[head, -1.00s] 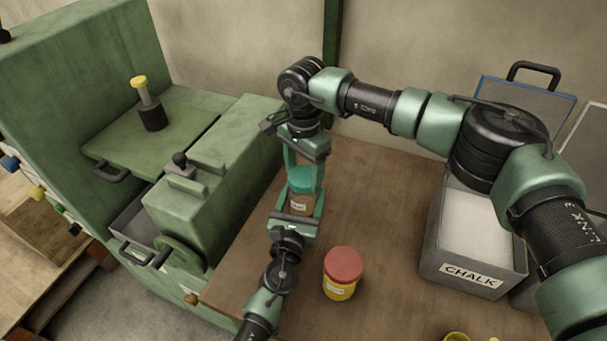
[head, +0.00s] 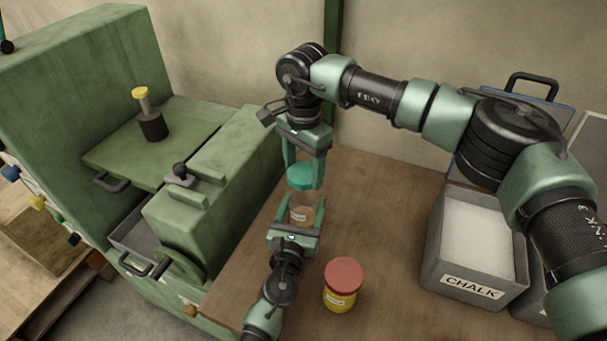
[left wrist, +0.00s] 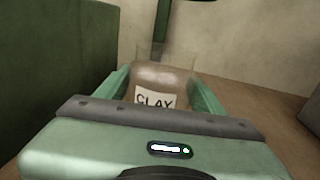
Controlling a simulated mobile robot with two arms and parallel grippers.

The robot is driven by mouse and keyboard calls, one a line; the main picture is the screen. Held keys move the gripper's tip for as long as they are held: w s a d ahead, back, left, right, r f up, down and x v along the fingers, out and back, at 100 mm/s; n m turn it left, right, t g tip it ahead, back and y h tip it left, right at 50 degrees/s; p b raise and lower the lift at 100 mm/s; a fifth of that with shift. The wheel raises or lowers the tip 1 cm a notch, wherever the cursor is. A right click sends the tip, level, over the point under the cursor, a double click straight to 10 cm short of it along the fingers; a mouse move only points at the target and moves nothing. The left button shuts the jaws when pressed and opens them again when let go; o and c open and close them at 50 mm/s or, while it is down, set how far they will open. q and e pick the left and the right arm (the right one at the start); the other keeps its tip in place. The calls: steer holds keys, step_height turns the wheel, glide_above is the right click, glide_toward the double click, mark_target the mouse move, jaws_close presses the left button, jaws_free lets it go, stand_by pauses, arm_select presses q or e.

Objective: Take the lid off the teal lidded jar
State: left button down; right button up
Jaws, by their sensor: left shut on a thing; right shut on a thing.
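The teal lid (head: 301,176) is between the fingers of my right gripper (head: 304,181), which comes down from above and is shut on it. The jar's clear body (head: 301,214) with brown contents stands directly below. My left gripper (head: 306,207) is shut on the body from the near side. In the left wrist view the jar (left wrist: 164,78) shows a "CLAY" label and a clear upper rim with no lid on it. The lid is just above the rim, apart from it.
A yellow jar with a red lid (head: 343,275) stands on the wooden bench (head: 385,215) close by on the right. A grey chalk bin (head: 472,280) is farther right. A green machine (head: 215,175) stands left of the bench. Bare bench lies between jars and bin.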

arm_select(q)
steer(key=shift+c, duration=0.8)
jaws_free()
